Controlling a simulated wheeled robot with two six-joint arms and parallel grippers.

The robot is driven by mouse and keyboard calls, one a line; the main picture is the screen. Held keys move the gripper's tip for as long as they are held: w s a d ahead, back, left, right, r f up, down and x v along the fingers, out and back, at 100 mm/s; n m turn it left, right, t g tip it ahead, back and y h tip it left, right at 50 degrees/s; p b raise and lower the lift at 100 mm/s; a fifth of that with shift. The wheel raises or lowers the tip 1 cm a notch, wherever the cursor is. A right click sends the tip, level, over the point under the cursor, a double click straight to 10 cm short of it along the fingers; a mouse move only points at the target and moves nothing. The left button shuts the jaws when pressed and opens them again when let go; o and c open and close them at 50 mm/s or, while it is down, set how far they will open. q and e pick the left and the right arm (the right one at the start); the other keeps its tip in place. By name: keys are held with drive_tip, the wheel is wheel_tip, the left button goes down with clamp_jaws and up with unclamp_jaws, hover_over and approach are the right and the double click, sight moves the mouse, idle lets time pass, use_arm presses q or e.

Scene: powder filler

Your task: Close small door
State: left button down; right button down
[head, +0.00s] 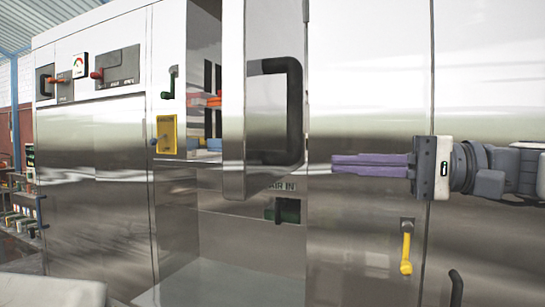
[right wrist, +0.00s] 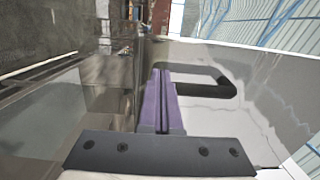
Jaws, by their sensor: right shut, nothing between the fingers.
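The small door (head: 234,98) is a shiny metal panel standing open, swung out from the machine front, with its edge toward me. Its black handle (head: 294,110) is on the side facing right. In the right wrist view the handle (right wrist: 215,80) shows just beyond the fingers. My right gripper (head: 333,165) comes in from the right with its purple fingers shut and empty, a little right of the handle. In the right wrist view the fingers (right wrist: 160,90) point toward the door panel (right wrist: 240,100); I cannot tell whether they touch it. My left gripper is out of view.
The steel machine front (head: 370,80) fills most of the head view. A yellow lever (head: 407,250) hangs below my right gripper. Shelves with goods (head: 22,215) stand at the far left.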

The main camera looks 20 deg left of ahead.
sight(251, 162)
drive_tip(key=a+p, duration=0.1)
drive_tip(key=a, duration=0.2)
drive_tip(key=a+p, duration=0.2)
drive_tip(key=a, duration=0.2)
drive_tip(key=s+a+p, duration=0.1)
drive_tip(key=a+p, duration=0.1)
drive_tip(key=a, duration=0.2)
drive_tip(key=shift+r, duration=0.15)
drive_tip(key=shift+a+p, duration=0.35)
drive_tip(key=shift+a, duration=0.05)
drive_tip(key=shift+a+f, duration=0.1)
drive_tip(key=shift+f, duration=0.1)
